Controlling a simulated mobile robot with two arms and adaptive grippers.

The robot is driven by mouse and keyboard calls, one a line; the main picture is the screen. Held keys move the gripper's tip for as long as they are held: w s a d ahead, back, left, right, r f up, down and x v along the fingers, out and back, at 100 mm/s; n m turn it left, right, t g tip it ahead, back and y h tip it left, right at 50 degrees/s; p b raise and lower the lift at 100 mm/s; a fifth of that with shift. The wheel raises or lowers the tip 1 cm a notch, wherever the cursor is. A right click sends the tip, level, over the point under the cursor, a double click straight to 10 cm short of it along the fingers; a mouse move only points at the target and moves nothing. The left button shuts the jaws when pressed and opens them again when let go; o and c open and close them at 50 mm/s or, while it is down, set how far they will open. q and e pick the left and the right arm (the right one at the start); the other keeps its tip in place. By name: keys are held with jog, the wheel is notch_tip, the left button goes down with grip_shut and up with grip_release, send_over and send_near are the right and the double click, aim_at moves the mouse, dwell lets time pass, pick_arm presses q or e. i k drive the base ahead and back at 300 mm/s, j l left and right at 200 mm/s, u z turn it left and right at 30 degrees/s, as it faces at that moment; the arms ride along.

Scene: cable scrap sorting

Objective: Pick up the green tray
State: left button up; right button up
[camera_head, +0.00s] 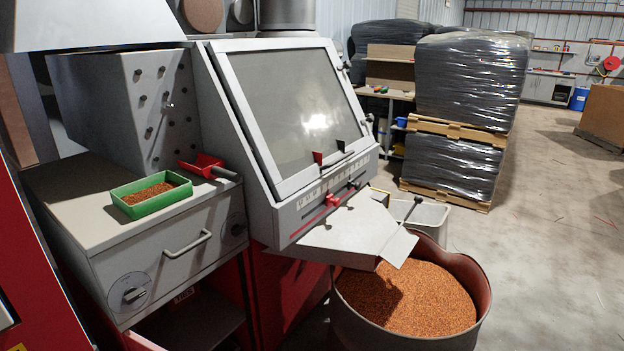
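The green tray (179,199) is a small open rectangular tray. It holds a shallow layer of copper-brown granules (148,193). It sits upright on the flat top of a grey machine cabinet (92,223), near the cabinet's front edge at the left of the head view. Nothing touches it from above. Neither of my grippers shows in the head view.
A red scoop (203,165) lies just behind and right of the tray. The sloped machine window (300,105) stands to the right. A barrel (484,300) full of granules is at the lower right. Open floor lies beyond.

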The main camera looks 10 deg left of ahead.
aim_at(138, 199)
jog(key=k+j+u, duration=0.1)
jog(key=u, duration=0.95)
